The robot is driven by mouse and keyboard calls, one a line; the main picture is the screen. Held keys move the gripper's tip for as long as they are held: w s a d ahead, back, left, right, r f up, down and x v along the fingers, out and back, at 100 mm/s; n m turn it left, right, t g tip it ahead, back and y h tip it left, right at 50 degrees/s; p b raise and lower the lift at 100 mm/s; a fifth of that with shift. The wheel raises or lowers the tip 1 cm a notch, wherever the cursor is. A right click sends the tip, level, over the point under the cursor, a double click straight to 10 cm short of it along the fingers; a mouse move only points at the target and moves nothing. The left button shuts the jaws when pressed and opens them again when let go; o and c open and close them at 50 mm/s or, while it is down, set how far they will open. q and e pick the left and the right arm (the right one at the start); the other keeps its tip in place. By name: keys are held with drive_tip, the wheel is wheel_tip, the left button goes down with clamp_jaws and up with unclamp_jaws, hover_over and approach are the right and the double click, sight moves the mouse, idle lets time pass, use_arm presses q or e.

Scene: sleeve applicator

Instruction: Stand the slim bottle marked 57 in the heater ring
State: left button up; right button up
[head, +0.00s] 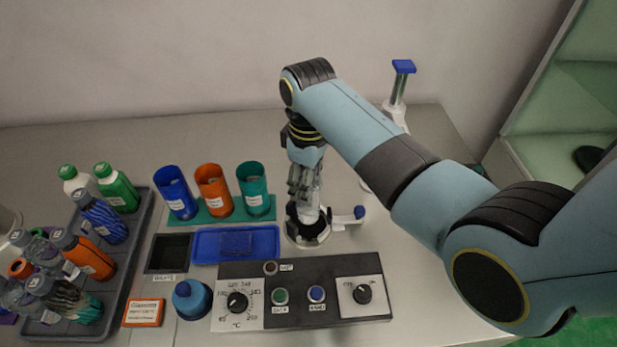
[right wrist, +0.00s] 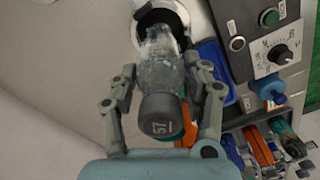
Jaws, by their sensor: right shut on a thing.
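The slim bottle marked 57 (right wrist: 162,68) is clear, with a dark grey cap that faces the right wrist camera. My right gripper (right wrist: 160,78) is shut on it, one finger on each side of the body. In the head view my right gripper (head: 305,185) points down over the heater ring (head: 308,238), a pale ring with a dark opening. The bottle's lower end (head: 309,214) is at that opening. In the right wrist view it overlaps the ring (right wrist: 181,12); how deep it sits is hidden. My left gripper is in neither view.
A control panel (head: 325,270) with dials stands in front of the ring. A blue tray (head: 205,245) and a rack of coloured cups (head: 213,190) are to its left. A grey crate of bottles (head: 140,225) stands far left. A blue-topped post (head: 403,68) is behind my right arm.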

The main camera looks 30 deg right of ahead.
drive_tip(key=shift+f+b, duration=0.95)
drive_tip(key=shift+f, duration=1)
drive_tip(key=o, duration=2)
drive_tip(key=shift+c, duration=0.2)
drive_tip(key=shift+r, duration=0.1)
drive_tip(key=shift+r+p, duration=1.75)
drive_tip(key=shift+r, duration=2.65)
drive_tip(key=shift+s+f, duration=0.1)
